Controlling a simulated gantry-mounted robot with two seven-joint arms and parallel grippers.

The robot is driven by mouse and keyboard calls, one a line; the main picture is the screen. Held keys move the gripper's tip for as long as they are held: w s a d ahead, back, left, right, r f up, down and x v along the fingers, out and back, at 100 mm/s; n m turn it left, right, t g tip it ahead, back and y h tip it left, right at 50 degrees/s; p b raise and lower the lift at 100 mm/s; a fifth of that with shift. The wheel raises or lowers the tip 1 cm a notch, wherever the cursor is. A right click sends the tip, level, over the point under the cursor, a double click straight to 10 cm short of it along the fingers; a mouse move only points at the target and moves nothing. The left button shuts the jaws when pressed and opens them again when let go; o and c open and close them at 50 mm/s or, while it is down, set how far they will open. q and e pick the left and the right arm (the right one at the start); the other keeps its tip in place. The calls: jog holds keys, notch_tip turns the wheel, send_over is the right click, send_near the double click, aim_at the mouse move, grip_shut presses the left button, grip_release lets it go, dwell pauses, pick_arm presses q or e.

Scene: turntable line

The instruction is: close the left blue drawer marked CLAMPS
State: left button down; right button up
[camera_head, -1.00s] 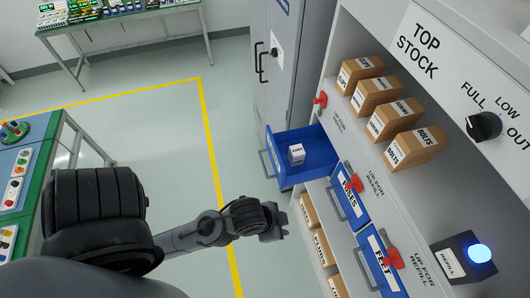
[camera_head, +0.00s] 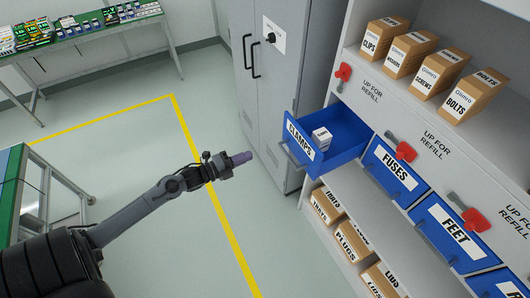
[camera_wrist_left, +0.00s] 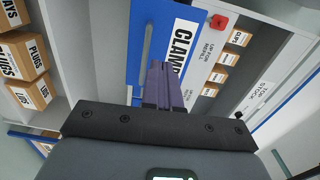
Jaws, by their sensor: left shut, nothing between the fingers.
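The blue drawer marked CLAMPS (camera_head: 350,136) stands pulled out of the white cabinet, at its left end in the head view. A small white labelled box (camera_head: 321,138) lies inside it. The drawer's bar handle (camera_head: 297,156) is on its front. My left gripper (camera_head: 242,158) is shut and empty, to the left of the drawer front and apart from it. In the left wrist view, the gripper's purple fingers (camera_wrist_left: 158,85) point toward the CLAMPS front (camera_wrist_left: 180,45), overlapping it in the picture. The right gripper is not in view.
Blue drawers FUSES (camera_head: 394,170) and FEET (camera_head: 453,232) sit to the right, with red levers (camera_head: 401,147) above. Brown boxes (camera_head: 340,225) fill the shelf below. A grey locker (camera_head: 270,100) stands behind the open drawer.

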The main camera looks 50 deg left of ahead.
pick_arm(q)
jog(key=w, duration=0.2)
send_near(291, 138)
jog(key=x, duration=0.4)
jog(key=shift+w+p, duration=0.35)
jog(key=shift+w, duration=0.05)
jog(key=shift+x, duration=1.05)
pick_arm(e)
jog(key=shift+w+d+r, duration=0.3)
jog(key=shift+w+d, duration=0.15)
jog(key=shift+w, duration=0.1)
pick_arm(q)
jog(key=shift+w+f, duration=0.1)
jog(key=shift+f, duration=0.1)
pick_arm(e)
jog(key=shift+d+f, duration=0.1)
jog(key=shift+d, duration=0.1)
